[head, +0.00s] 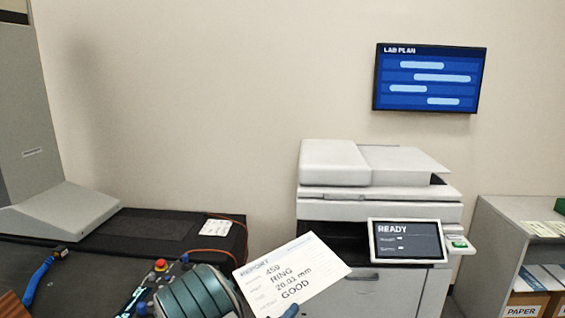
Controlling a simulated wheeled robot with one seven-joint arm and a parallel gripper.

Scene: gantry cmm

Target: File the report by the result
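The report (293,277) is a white sheet at the bottom middle of the head view. It reads REPORT, 458, RING, 20.01 mm and GOOD. It is tilted and held up in front of the printer. My gripper (290,311) shows only as a small dark blue tip at the sheet's lower edge, and appears shut on it. The rest of the gripper is hidden or out of frame. No filing place marked with a result can be made out.
A white printer (375,190) stands behind the report, its screen (408,241) reading READY. A grey shelf unit (485,250) at right holds boxes marked PAPER (522,308). A dark bench (150,228) with a small white card (203,229) is at left. A LAB PLAN screen (430,78) hangs above.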

